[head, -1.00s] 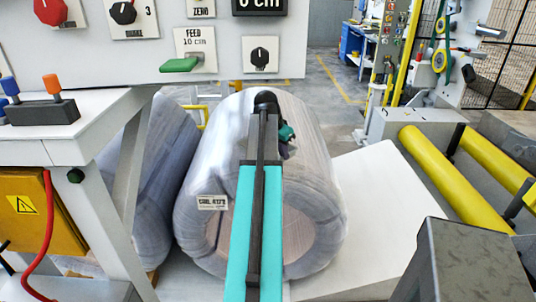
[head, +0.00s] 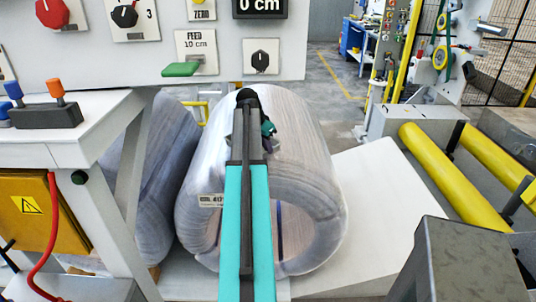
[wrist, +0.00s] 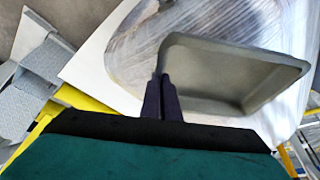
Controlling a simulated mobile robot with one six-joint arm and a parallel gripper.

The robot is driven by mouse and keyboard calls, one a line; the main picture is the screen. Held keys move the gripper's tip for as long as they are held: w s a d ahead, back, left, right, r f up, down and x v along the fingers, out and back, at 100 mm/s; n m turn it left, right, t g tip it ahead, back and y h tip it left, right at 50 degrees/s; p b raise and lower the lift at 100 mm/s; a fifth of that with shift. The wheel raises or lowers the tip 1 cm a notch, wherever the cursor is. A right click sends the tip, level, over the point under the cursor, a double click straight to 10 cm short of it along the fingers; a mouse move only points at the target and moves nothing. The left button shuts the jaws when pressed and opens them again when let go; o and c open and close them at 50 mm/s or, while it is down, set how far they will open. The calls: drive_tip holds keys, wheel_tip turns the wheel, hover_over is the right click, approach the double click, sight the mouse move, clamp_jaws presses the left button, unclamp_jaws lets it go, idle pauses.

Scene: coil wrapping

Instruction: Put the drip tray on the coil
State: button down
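The drip tray (wrist: 230,75) is a shallow grey tray with a raised rim in the wrist view. My gripper (wrist: 163,88) has its dark fingers closed together on the tray's left edge. The wrapped coil (head: 300,140) lies in pale film in the middle of the head view, its round end facing me. In the wrist view the film-covered coil (wrist: 170,45) shows behind the tray; I cannot tell whether they touch. My arm covers the middle of the coil in the head view.
A second wrapped coil (head: 158,165) stands close on the left. A control panel (head: 130,60) hangs above at the upper left. Yellow rollers (head: 455,175) are at the right. A white sheet (head: 375,200) lies right of the coil, and a dark grey block (head: 465,260) stands at the lower right.

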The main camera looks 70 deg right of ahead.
sight(267, 156)
drive_tip(key=shift+f+p, duration=0.55)
drive_tip(key=shift+f, duration=1.2)
drive_tip(key=shift+f, duration=0.15)
drive_tip(key=c, duration=2)
unclamp_jaws()
drive_tip(key=shift+r, duration=0.2)
drive_tip(key=shift+b+v, duration=1.15)
drive_tip(key=shift+v, duration=4.8)
